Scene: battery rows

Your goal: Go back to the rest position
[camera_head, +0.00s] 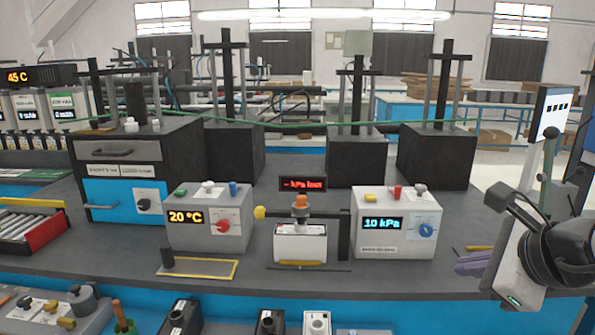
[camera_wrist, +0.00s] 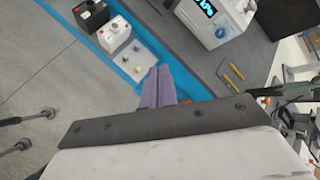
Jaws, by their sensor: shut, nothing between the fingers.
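My gripper (camera_head: 470,264) shows at the right of the head view as purple fingers, close to the bench's front edge. In the wrist view the two purple fingers (camera_wrist: 157,85) lie side by side, closed together with nothing between them. They are to the right of the 10 kPa box (camera_head: 395,222) in the head view, apart from it. That box also shows at the top of the wrist view (camera_wrist: 214,18).
The grey bench (camera_head: 120,262) carries a 20 °C box (camera_head: 210,218), a small white unit (camera_head: 300,243) with an orange knob, and a dark cabinet with a blue drawer (camera_head: 125,199). Two yellow pens (camera_wrist: 232,75) lie near the gripper.

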